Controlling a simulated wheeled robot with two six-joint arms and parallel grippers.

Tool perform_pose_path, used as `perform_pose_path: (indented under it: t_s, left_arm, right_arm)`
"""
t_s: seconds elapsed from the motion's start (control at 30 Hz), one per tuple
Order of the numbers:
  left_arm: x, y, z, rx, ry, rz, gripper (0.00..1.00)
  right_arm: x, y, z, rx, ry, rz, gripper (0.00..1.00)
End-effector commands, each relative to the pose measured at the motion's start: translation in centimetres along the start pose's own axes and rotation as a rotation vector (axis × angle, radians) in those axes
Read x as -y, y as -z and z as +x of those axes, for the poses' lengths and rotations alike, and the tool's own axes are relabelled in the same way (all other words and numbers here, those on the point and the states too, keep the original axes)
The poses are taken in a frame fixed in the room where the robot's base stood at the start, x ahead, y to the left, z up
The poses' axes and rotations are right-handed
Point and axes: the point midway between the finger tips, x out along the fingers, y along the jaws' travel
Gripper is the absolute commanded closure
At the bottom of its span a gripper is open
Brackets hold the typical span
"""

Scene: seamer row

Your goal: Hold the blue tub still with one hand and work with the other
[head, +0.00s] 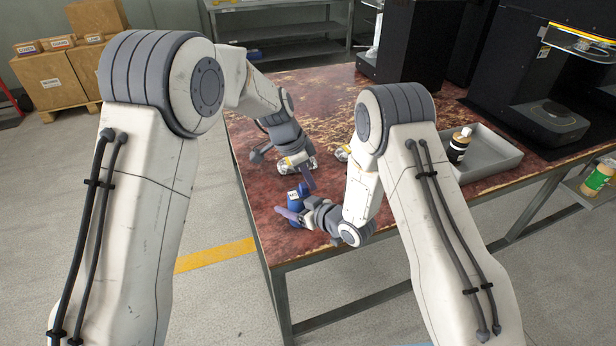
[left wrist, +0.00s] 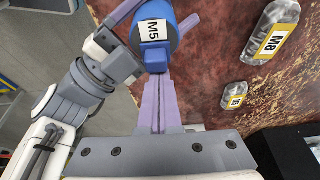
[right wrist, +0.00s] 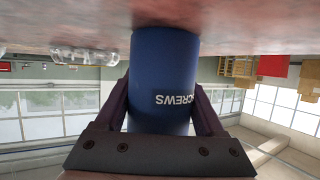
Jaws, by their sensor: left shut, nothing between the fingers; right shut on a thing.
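The blue tub (head: 295,203) stands upright near the table's left edge. Its lettering "SCREWS" shows upside down in the right wrist view (right wrist: 165,75). The left wrist view looks down on its top, with a white M5 label (left wrist: 152,36) and a blue tab (left wrist: 154,58) on the near side. My right gripper (head: 292,215) is shut around the tub's sides, one finger on each side. My left gripper (left wrist: 155,85) is shut and empty, its fingertips at the blue tab; I cannot tell whether they touch. In the head view it is just above and right of the tub (head: 309,180).
Clear packs, one labelled M8 (left wrist: 271,38) and a smaller-looking one (left wrist: 235,95), lie on the worn red table (head: 320,90) beside the tub. A grey tray (head: 490,160) holding a black bottle (head: 459,146) sits at the right. Black machines (head: 540,95) stand behind it.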

Motion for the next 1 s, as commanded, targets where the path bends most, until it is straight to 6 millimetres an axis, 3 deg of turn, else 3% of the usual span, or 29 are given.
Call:
perform_pose_path:
  t_s: [0.17,0.4,0.77,1.0]
  left_arm:
    - [0.0,-0.3,-0.1,0.0,0.0,-0.001,1.0]
    - [0.0,-3.1,-1.1,0.001,0.001,-0.003,1.0]
    - [0.0,-3.2,-1.3,0.002,0.0,0.0,1.0]
    - [0.1,-3.1,-4.6,-0.001,0.005,0.0,1.0]
  right_arm:
    - [0.0,0.1,0.0,-0.001,0.0,0.0,0.93]
    - [0.0,0.0,0.0,-0.001,-0.001,0.0,0.93]
    - [-0.1,0.0,0.0,-0.001,-0.004,0.003,0.93]
    - [-0.2,0.0,0.0,0.0,-0.005,0.003,0.91]
